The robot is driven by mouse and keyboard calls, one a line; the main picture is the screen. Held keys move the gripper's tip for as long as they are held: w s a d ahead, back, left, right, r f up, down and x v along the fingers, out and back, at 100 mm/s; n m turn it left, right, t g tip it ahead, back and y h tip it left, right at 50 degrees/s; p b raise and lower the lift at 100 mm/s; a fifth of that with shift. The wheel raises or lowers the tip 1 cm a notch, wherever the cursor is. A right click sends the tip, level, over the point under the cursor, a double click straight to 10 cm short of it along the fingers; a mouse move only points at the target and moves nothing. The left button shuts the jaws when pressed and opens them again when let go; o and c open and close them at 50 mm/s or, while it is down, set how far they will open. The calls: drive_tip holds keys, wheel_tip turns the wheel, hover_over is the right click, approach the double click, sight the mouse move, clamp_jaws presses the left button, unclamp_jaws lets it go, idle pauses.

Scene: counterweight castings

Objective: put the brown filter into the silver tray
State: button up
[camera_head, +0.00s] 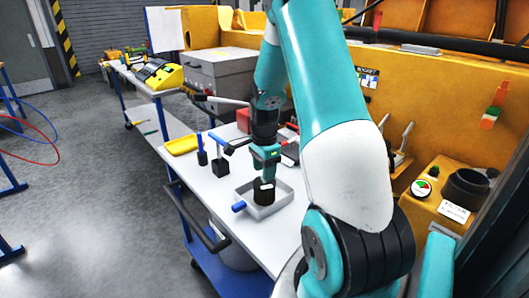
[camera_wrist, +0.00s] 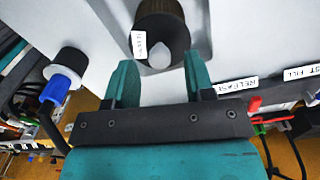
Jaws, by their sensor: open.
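The brown filter (camera_head: 263,191), very dark with a white label, stands inside the silver tray (camera_head: 283,203) on the white table. In the wrist view the filter (camera_wrist: 172,20) is at the top centre, with a pale rounded tip below it and its top edge cut off. Part of the tray (camera_wrist: 203,22) shows beside it. My gripper (camera_head: 266,167) is directly above the filter in the head view. In the wrist view my gripper (camera_wrist: 163,75) has its two teal fingers spread, with nothing held between them; the filter lies just beyond the fingertips.
A blue-ended part (camera_head: 239,206) is at the tray's left side. Two blue-handled parts with dark bases (camera_head: 201,150) and a yellow tray (camera_head: 182,145) are farther back on the table. A red box (camera_head: 243,118) is behind my arm. The table's front left is clear.

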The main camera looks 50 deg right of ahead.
wheel_tip(320, 180, up, 10)
drive_tip(key=b, duration=0.1)
drive_tip(key=w+a+r+n+t, duration=0.1)
drive_tip(key=w+a+r+n, duration=0.15)
drive_tip(key=a+n, duration=0.8)
drive_tip(key=s+a+r+n+y, duration=0.1)
drive_tip(key=s+a+n, duration=0.4)
drive_tip(key=a, duration=0.4)
drive_tip(key=s+a+r+n+y, duration=0.1)
drive_tip(key=s+a+r+n, duration=0.1)
drive_tip(key=s+a+n, duration=0.4)
drive_tip(key=s+a+r+n+g+y, duration=0.1)
drive_tip(key=s+a+n, duration=0.5)
drive_tip(key=a, duration=0.7)
drive_tip(key=shift+s+a+r+n+y, duration=0.15)
drive_tip(key=shift+s+a+n+y, duration=0.15)
drive_tip(key=shift+n+y, duration=0.6)
drive_tip(key=shift+w+n+h, duration=0.1)
drive_tip(key=shift+n+h, duration=0.15)
drive_tip(key=shift+h, duration=0.05)
